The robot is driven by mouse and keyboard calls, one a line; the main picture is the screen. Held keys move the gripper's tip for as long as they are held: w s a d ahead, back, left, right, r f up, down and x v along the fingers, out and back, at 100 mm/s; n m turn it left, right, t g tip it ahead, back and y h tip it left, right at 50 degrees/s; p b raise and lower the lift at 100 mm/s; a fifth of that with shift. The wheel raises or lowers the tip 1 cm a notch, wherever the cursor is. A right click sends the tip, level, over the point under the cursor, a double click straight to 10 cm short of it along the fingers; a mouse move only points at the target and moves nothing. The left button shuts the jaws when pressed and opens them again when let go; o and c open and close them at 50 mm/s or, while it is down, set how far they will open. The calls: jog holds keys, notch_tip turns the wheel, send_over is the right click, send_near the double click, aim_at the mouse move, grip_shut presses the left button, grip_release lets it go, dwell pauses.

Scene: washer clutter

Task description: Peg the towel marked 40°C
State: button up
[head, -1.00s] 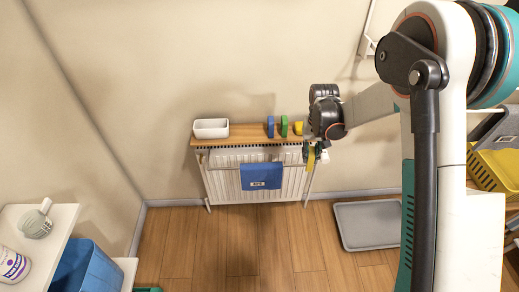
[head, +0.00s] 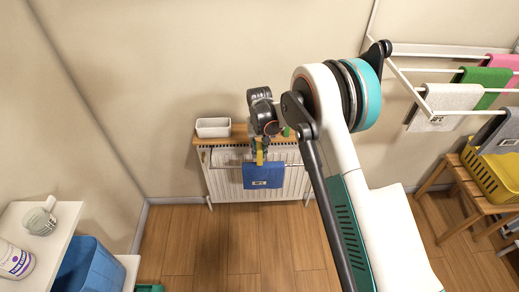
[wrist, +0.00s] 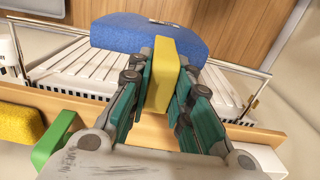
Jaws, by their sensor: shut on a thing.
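A blue towel (head: 264,170) hangs over the front rail of the white radiator, with a small pale label whose print is too small to read. The wrist view shows the towel's folded top (wrist: 120,30). My gripper (head: 258,149) is shut on a yellow peg (head: 259,158), held upright-looking just above the towel's top edge. In the wrist view the peg (wrist: 165,72) sits between my teal finger pads and overlaps the towel. I cannot tell whether it touches or straddles the towel.
A wooden shelf (head: 240,133) tops the radiator (head: 222,178), carrying a white dish (head: 213,127), a green block (wrist: 55,141) and a yellow block (wrist: 20,127). A wall rack on the right holds grey (head: 446,103), green (head: 487,85) and pink towels. A yellow basket (head: 495,170) stands below.

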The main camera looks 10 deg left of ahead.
aim_at(260, 162)
jog(key=shift+s+f+b, duration=0.1)
jog(key=shift+b, duration=0.2)
jog(key=shift+f+b, duration=2.2)
jog(key=shift+f, duration=1)
jog(key=shift+s+d+f, duration=0.1)
jog(key=shift+f, duration=0.15)
jog(key=o, duration=0.9)
jog(key=shift+s+f, duration=0.1)
jog(key=shift+f, duration=0.15)
jog(key=o, duration=0.5)
jog(key=shift+w+r, duration=0.2)
